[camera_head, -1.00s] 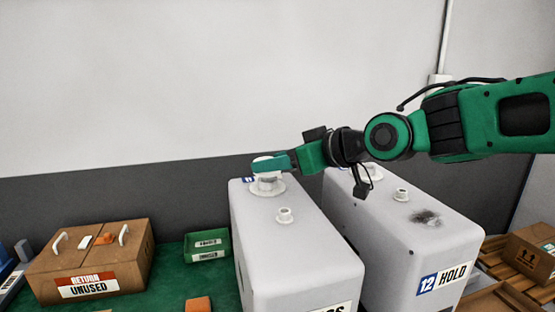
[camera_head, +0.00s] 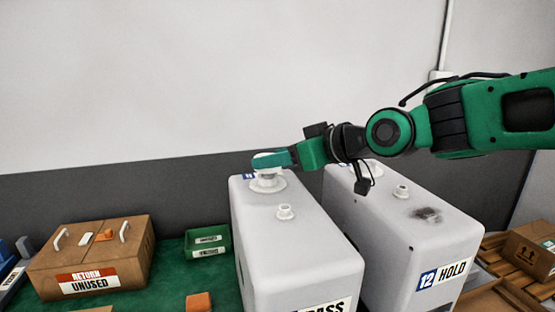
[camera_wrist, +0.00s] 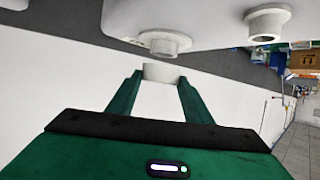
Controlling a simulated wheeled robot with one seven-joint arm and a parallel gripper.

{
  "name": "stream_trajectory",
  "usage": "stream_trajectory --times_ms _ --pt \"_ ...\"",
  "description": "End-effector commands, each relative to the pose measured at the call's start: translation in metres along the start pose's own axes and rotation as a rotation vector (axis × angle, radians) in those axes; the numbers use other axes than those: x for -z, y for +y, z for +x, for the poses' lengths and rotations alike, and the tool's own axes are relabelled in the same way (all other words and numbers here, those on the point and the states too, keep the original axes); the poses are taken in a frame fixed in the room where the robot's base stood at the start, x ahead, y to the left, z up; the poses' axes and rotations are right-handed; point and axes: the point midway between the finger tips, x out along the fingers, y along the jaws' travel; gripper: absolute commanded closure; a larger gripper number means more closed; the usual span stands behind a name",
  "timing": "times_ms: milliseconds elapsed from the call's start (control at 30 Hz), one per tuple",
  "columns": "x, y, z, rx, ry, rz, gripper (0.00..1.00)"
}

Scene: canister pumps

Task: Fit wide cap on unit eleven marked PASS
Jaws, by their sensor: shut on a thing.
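The unit marked PASS (camera_head: 290,245) is the left white canister; its number is cut off in the head view. A wide flanged neck (camera_head: 267,185) stands at the back of its top, with a smaller port (camera_head: 285,212) in front. My gripper (camera_head: 270,160) is over the wide neck, shut on a white round cap. The wrist view shows the cap (camera_wrist: 163,73) between my two fingertips, close to the neck (camera_wrist: 165,42) and roughly in line with it. In the head view my finger mostly hides the cap.
The unit marked 12 HOLD (camera_head: 410,235) stands close on the right, under my arm, with a dark smudge on top. At left are a brown RETURN UNUSED box (camera_head: 90,262) and a green tray (camera_head: 208,242). A cardboard box (camera_head: 532,250) is at far right.

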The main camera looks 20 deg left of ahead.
Motion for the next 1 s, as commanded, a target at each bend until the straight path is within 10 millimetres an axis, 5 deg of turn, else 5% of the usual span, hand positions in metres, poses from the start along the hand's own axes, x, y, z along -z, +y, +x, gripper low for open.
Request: stream_trajectory --times_ms 1000 --pt "-0.0094 0.0008 0.0036 -0.001 0.000 0.000 0.75"
